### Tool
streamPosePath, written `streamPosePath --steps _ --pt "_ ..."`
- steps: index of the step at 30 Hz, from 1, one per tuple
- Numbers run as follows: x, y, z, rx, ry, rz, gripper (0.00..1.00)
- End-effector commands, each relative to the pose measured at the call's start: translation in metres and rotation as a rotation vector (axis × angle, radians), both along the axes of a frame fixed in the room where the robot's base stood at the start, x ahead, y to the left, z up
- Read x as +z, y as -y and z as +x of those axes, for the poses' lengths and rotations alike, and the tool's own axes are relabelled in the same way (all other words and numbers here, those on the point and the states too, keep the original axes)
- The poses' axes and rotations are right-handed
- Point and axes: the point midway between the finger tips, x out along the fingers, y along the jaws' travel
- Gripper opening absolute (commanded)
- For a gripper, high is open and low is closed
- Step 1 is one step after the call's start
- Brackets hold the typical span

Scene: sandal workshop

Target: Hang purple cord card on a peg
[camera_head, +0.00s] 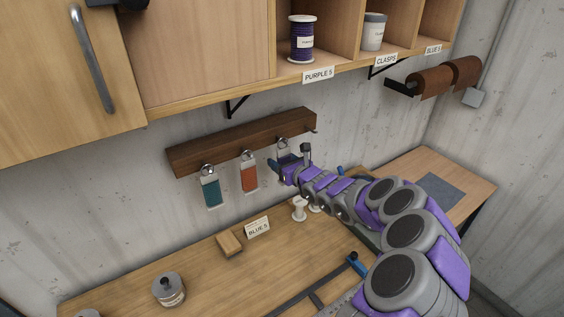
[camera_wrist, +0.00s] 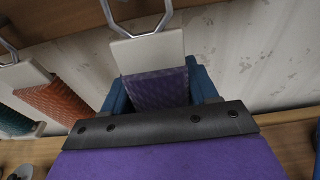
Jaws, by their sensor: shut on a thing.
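The purple cord card (camera_wrist: 157,88) has a white top and an angular metal loop, which runs up out of the wrist view. My gripper (camera_head: 281,163) is shut on the card, with its blue fingers on either side of its purple part. In the head view they are just below the right part of the dark wooden peg rail (camera_head: 235,146). The card's loop (camera_head: 283,143) is against the rail there; I cannot tell whether it is around a peg. A teal card (camera_head: 211,191) and an orange card (camera_head: 249,177) hang to the left.
Above are shelf cubbies with a purple spool (camera_head: 302,40). Brown rolls (camera_head: 432,82) hang at right.

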Motion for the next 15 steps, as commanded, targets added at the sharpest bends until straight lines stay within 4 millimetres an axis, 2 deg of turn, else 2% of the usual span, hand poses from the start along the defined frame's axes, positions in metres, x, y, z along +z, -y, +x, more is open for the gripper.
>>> streamPosePath --steps 11,12,15 --pt "-0.001 -0.0003 -0.0001 0.001 -0.002 -0.001 0.27" --pt "-0.001 -0.0002 0.0 0.001 -0.001 -0.002 0.59" --pt "-0.0009 -0.0002 -0.0001 0.001 -0.001 -0.002 0.69"
